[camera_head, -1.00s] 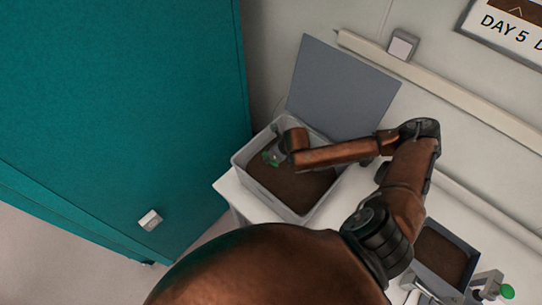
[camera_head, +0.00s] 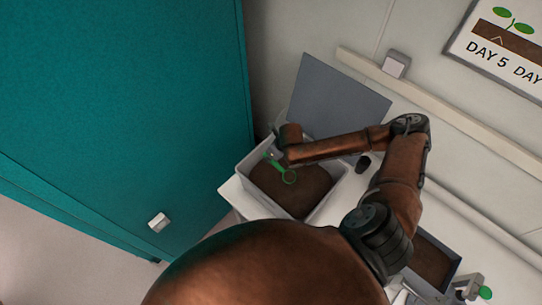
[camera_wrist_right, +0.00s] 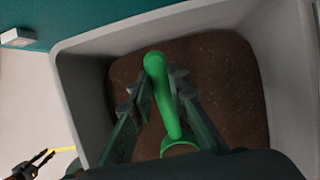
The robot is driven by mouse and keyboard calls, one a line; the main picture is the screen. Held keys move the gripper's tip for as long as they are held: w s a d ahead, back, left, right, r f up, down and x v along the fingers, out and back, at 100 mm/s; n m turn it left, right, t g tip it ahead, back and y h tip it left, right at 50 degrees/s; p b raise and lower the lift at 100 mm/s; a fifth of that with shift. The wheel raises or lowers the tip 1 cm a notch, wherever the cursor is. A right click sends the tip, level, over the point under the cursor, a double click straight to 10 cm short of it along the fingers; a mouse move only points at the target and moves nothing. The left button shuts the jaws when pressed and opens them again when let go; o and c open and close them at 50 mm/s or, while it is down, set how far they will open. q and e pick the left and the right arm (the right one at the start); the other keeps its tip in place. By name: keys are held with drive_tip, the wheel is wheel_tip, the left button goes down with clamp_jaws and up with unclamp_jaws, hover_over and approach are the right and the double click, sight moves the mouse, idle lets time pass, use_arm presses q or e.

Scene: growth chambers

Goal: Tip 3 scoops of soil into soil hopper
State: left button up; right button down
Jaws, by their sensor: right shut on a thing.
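My right gripper (camera_head: 276,150) is shut on a green scoop (camera_head: 289,177), over the left part of a large light-grey bin (camera_head: 325,199) of brown soil. In the right wrist view, the scoop's green handle (camera_wrist_right: 166,100) lies between the fingers, above the soil (camera_wrist_right: 222,85). The round scoop end looks brown inside; I cannot tell whether that is a load or the soil behind. A smaller dark-grey box (camera_head: 452,266) of soil stands at lower right. No label shows which container is the hopper. My left gripper (camera_wrist_right: 46,160) appears small and open in the right wrist view.
A grey panel (camera_head: 338,95) stands up behind the large bin. A teal cabinet (camera_head: 120,90) rises close on the left. A small dark cup (camera_head: 363,163) is right of the bin. A grey device with a green knob (camera_head: 486,292) is at lower right.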

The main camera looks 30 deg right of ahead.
wheel_tip(320, 180, up, 2)
drive_tip(key=shift+w+r+p, duration=0.15)
drive_tip(key=shift+p, duration=1)
drive_tip(key=shift+r, duration=0.25)
drive_tip(key=shift+g, duration=0.6)
drive_tip(key=shift+w+a+r, duration=0.1)
drive_tip(key=shift+w+r, duration=0.05)
drive_tip(key=shift+r, duration=1.45)
drive_tip(key=shift+w+r, duration=0.1)
drive_tip(key=shift+r, duration=1.45)
drive_tip(key=shift+r+h, duration=0.3)
drive_tip(key=shift+s, duration=0.1)
